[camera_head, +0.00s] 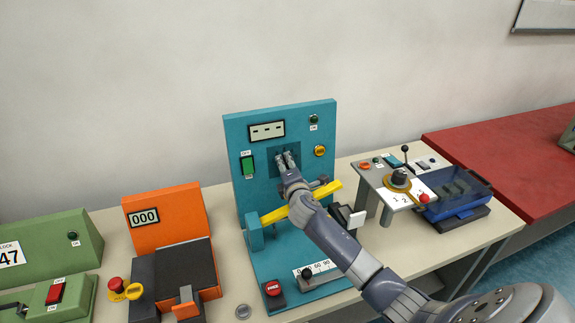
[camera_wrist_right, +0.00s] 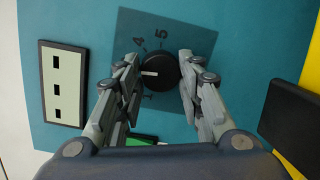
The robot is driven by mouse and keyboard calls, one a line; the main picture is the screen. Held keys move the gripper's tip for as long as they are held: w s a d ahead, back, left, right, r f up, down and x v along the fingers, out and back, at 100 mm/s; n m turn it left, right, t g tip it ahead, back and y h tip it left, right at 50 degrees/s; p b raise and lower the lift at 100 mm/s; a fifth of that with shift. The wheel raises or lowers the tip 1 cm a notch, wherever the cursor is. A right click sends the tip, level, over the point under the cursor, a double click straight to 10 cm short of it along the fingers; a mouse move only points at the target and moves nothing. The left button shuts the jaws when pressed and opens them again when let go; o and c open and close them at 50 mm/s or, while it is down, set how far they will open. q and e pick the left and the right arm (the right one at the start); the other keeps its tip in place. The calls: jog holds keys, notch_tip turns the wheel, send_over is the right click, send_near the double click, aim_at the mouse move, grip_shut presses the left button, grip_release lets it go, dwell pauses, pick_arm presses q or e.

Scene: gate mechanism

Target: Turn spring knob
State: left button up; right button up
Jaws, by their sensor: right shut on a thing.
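The spring knob (camera_wrist_right: 160,72) is a round black dial with a white pointer mark, set on a dark teal square plate (camera_wrist_right: 205,38) of the upright teal panel (camera_head: 236,135). In the right wrist view its pointer faces left, and the digits 4 and 5 show above it. My right gripper (camera_head: 286,158) reaches the panel in the head view and hides the knob there. In the right wrist view its two fingers (camera_wrist_right: 157,66) are shut on the knob from both sides. My left gripper is not in view.
A yellow bar (camera_head: 270,216) crosses the panel below my gripper. A green switch (camera_head: 248,165) and display (camera_head: 267,130) are at upper left, a yellow button (camera_head: 320,151) at right. An orange device (camera_head: 165,215) and a lever box (camera_head: 400,178) flank the panel.

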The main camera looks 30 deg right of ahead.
jog(key=m, duration=0.1)
jog(key=m+p, duration=0.1)
jog(key=m, duration=0.2)
jog(key=shift+r, duration=0.25)
jog(key=shift+m+g+y+p, duration=0.5)
jog(key=shift+m+p, duration=0.5)
jog(key=shift+m, duration=1.2)
jog(key=o, duration=1.1)
jog(key=shift+w, duration=0.1)
jog(key=shift+c, duration=0.2)
jog(key=v, duration=1.2)
jog(key=shift+d+f, duration=0.1)
jog(key=shift+d, duration=0.05)
